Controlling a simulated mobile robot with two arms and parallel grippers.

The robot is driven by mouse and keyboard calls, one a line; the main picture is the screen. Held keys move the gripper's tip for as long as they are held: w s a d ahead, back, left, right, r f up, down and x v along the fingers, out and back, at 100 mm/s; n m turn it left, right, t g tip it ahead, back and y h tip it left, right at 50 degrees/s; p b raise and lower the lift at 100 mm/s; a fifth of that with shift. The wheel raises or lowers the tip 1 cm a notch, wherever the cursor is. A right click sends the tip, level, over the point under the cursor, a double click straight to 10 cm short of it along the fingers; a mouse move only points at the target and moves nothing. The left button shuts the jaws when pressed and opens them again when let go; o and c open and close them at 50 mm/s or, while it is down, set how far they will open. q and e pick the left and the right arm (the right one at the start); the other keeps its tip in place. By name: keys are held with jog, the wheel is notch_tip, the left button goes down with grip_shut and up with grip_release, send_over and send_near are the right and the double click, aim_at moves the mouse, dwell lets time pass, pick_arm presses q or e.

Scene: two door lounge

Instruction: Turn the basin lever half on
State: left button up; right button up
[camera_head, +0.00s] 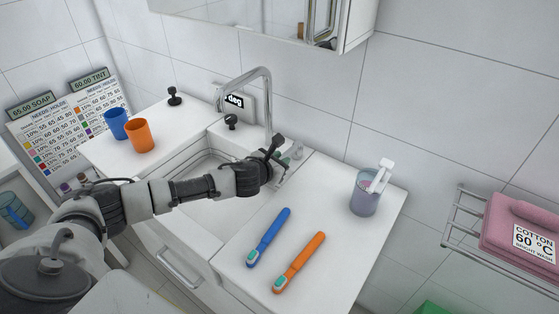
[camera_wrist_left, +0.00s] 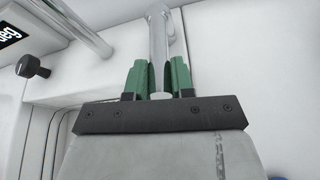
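The basin lever (camera_head: 297,151) is a chrome bar at the right rear of the sink, mostly hidden behind my left gripper (camera_head: 277,152) in the head view. In the left wrist view the lever (camera_wrist_left: 159,45) runs upright between the green fingers of my left gripper (camera_wrist_left: 159,80). The fingers sit close on both sides of it with no clear gap, so the gripper looks shut on it. The curved chrome spout (camera_head: 267,95) stands left of the lever. My right gripper is not in view.
A black knob (camera_head: 232,121) stands before a "deg" display (camera_head: 235,101). A blue toothbrush (camera_head: 268,237), an orange toothbrush (camera_head: 299,262) and a cup (camera_head: 366,192) are on the right counter. Blue (camera_head: 116,124) and orange (camera_head: 139,135) cups stand left.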

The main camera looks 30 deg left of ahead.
pick_arm(q)
grip_shut()
jog(key=shift+w+d+r+n+g+y+p, duration=0.1)
jog(key=shift+d+n+g+y+p, duration=0.1)
jog(key=shift+d+n+y+p, duration=0.85)
jog(key=shift+w+d+f+n+g+y+p, duration=0.1)
jog(key=shift+d+n+g+y+p, duration=0.1)
jog(key=shift+d+n+y+p, duration=0.7)
jog(key=shift+w+d+r+n+g+y+p, duration=0.15)
jog(key=shift+d+n+y+p, duration=0.45)
jog(key=shift+n+y, duration=0.65)
jog(key=shift+y, duration=0.3)
jog(key=o, duration=0.7)
grip_release()
